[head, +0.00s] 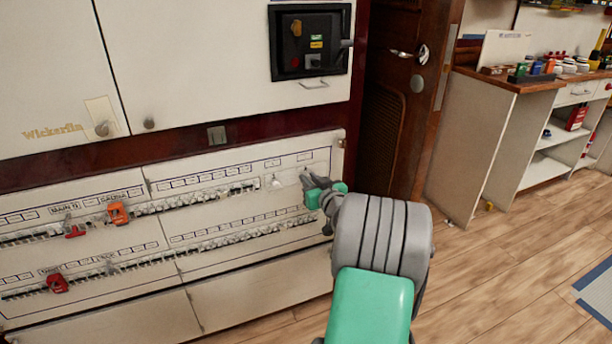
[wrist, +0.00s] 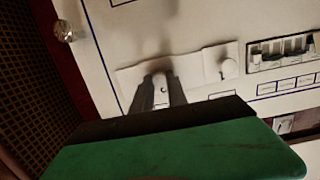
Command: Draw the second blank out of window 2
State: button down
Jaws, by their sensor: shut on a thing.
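The upper right breaker window holds a white blank with a round knob (head: 275,183) beside the end of its breakers. That knobbed blank also shows in the wrist view (wrist: 221,65). A second white blank (wrist: 131,76) lies beside it, on the side away from the breakers. My gripper (head: 307,179) is at this second blank. In the wrist view, my gripper's two dark fingers (wrist: 161,80) are shut on the second blank's grip at its middle. The fingers hide most of the grip. I cannot tell whether this blank stands out from the panel.
Rows of breakers (head: 215,193) run left along the panel. Orange (head: 117,213) and red (head: 75,231) clips sit on the left windows, with another red one (head: 57,283) below. A dark wooden door (head: 400,110) stands right of the panel. The wooden floor (head: 490,270) is open at right.

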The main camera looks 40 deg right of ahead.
jog(key=shift+r, duration=0.1)
jog(key=shift+s+b, duration=0.15)
jog(key=shift+b, duration=0.15)
jog(key=f+b+v, duration=0.1)
jog(key=b+v, duration=0.2)
jog(key=v, duration=0.7)
jog(key=shift+f, duration=0.3)
dwell(0.5)
jog(key=shift+a+f, duration=0.1)
jog(key=shift+a, duration=0.05)
notch_tip(320, 180, down, 4)
jog(key=s+a, duration=0.1)
jog(key=a, duration=0.2)
jog(key=w+a+r+n+y, duration=0.1)
jog(key=a+r+n+y, duration=0.15)
jog(key=a, duration=0.85)
jog(key=w+a+r+n+y, duration=0.2)
jog(key=a+r+y, duration=0.2)
jog(key=a, duration=0.6)
jog(key=w+a+r+n+y, duration=0.1)
jog(key=a+r+n+y, duration=0.2)
jog(key=a, duration=0.8)
notch_tip(320, 180, up, 21)
jog(key=w+p, duration=0.2)
jog(key=p, duration=3.1)
jog(key=shift+w+d+m, duration=0.3)
jog(key=shift+d+m, duration=0.1)
jog(key=shift+m, duration=0.05)
